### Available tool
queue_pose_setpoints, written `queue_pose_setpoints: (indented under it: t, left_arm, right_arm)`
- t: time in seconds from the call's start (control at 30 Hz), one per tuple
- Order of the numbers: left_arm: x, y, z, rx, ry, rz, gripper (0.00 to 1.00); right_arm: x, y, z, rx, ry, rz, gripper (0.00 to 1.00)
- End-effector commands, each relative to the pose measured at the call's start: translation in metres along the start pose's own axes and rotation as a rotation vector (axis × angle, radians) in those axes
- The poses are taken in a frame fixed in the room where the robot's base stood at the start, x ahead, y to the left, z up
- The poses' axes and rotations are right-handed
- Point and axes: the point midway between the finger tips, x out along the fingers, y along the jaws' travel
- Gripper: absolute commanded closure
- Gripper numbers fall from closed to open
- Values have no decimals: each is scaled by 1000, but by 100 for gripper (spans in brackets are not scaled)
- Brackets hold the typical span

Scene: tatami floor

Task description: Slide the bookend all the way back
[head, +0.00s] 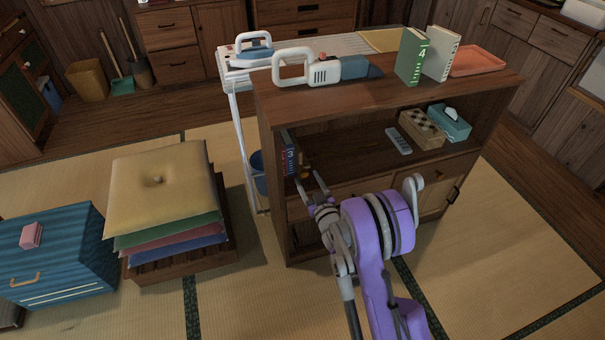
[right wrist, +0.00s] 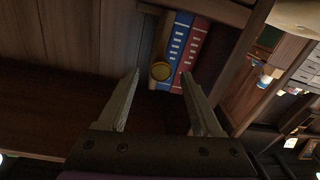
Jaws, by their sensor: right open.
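A small round golden piece (right wrist: 160,71), which looks like part of the bookend, is beside the upright books in the right wrist view. It also shows as a golden-brown shape (head: 305,170) at the left end of the open shelf in the head view. A blue book (right wrist: 176,50) and a red book (right wrist: 194,58) stand together there. The bookend's full outline is too dark to make out. My right gripper (head: 309,181) is open at the shelf's front left, its fingertips pointing toward the golden piece. I cannot tell whether they touch it. My left gripper is out of view.
The shelf unit (head: 350,105) carries a white-and-blue appliance (head: 325,70), a green book (head: 411,57) and an orange tray (head: 478,61) on top. Its open shelf holds a remote (head: 398,141), a checkered box (head: 422,128) and a tissue box (head: 450,122). Stacked cushions (head: 160,185) stand left.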

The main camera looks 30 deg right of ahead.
Motion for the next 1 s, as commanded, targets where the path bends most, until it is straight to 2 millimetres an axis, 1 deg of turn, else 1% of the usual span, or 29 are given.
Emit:
queue_pose_setpoints:
  t: [0.03,0.1,0.27,0.4,0.6,0.63,0.77,0.8,0.87,0.9,1.0]
  left_arm:
    - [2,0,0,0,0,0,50]
    - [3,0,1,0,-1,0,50]
    - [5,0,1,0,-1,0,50]
    - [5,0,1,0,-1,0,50]
    - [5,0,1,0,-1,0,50]
    - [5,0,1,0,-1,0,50]
    - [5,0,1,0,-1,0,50]
    - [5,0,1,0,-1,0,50]
    - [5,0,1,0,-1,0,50]
    - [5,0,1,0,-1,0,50]
    - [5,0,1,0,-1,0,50]
  right_arm:
    - [10,-1,1,1,0,-1,33]
    - [20,-1,1,1,-1,-1,33]
    - [36,0,0,0,-1,0,33]
    - [41,0,0,0,-1,0,33]
    - [41,0,0,0,-1,0,33]
    - [41,0,0,0,-1,0,35]
    - [41,0,0,0,-1,0,58]
    - [41,0,0,0,-1,0,66]
    - [41,0,0,0,-1,0,76]
    - [41,0,0,0,-1,0,84]
    - [41,0,0,0,-1,0,100]
